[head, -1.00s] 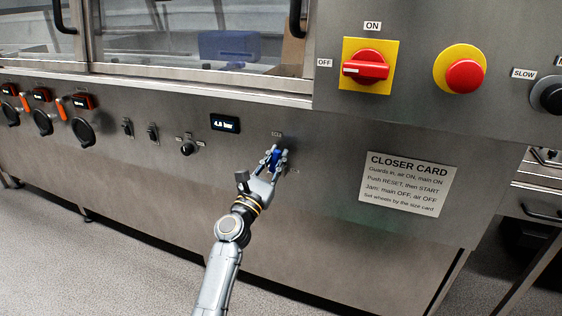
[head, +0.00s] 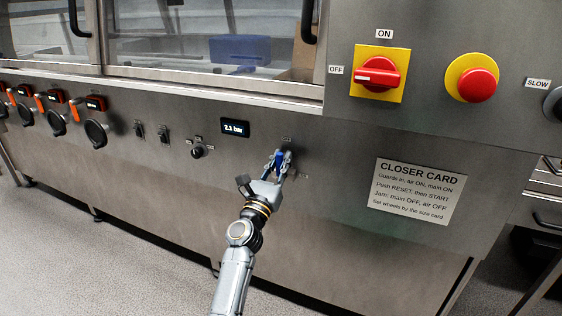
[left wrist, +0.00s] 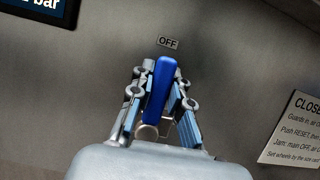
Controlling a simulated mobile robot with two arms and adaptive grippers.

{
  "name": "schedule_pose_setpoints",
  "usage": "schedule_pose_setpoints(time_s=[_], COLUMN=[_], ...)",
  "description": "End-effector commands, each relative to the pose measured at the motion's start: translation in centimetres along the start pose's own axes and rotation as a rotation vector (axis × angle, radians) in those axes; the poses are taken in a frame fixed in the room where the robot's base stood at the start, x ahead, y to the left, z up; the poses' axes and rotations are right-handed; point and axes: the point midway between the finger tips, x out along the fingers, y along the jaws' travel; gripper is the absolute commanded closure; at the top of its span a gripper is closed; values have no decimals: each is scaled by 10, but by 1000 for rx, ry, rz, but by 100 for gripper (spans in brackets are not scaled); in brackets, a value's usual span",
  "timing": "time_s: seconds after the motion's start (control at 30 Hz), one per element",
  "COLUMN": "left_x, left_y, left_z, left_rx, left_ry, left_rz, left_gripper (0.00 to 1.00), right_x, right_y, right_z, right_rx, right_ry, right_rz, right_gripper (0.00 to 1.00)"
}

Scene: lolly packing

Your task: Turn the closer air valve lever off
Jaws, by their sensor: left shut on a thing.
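The blue air valve lever (head: 278,160) sits on the steel front panel, below and right of the pressure display. In the left wrist view the lever (left wrist: 159,88) points up toward the OFF label (left wrist: 168,42), leaning slightly right in that picture. My left gripper (head: 281,163) is shut on the lever, with a finger on each side. The pressure display (head: 235,128) reads 2.1 bar. My right gripper is not in view.
A red main switch (head: 378,76) on a yellow plate and a red push button (head: 477,85) are at upper right. The CLOSER CARD (head: 418,190) is right of the lever. Black knobs (head: 96,133) and small switches line the panel's left.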

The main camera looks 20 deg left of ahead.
Motion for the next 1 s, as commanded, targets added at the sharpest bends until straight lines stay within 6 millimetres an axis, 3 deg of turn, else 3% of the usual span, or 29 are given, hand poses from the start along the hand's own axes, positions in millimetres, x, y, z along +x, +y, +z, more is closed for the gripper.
schedule_pose_setpoints(time_s=[0.03, 0.07, 0.17, 0.57, 1.0], left_x=[-1, -1, -1, -7, -93], left_y=[0, 0, 0, 0, 0], left_z=[-2, -2, -2, -1, -2], left_rx=[-4, -4, -3, 0, -3], left_ry=[4, 4, 3, 2, 4], left_rz=[1, 1, 1, 1, 3], left_gripper=[100, 77, 58, 58, 58], right_x=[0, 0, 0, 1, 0], right_y=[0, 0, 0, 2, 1], right_z=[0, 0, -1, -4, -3], right_rx=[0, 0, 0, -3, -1], right_ry=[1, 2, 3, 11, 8], right_rz=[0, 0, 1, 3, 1], right_gripper=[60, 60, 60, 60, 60])
